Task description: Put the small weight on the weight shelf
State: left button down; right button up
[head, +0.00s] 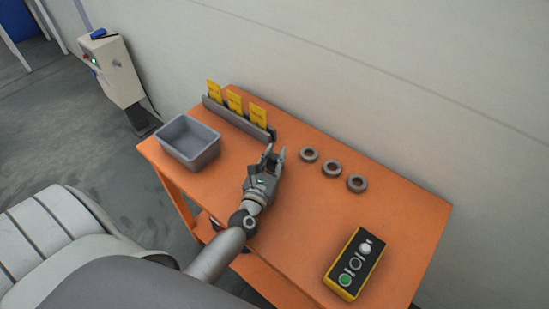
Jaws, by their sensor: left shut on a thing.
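My left gripper (273,153) is over the orange table (400,215), just in front of the rack with yellow cards. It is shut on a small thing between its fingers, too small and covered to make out. Three grey rings (331,168) lie in a slanting row on the table, to the right of my left gripper and apart from it. I cannot tell whether any of them is a weight. No shelf marked for weights can be made out. My right gripper is not in view.
A grey open bin (188,142) stands at the table's left end. A rack (237,119) holding yellow cards runs along the back edge by the wall. A yellow-black button box (355,264) lies at the front right. A white control box (112,71) stands beyond the table.

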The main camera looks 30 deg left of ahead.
pick_arm(q)
jog(key=shift+f, duration=0.1)
jog(key=c, duration=1.3)
grip_release()
jog(key=shift+o, duration=0.2)
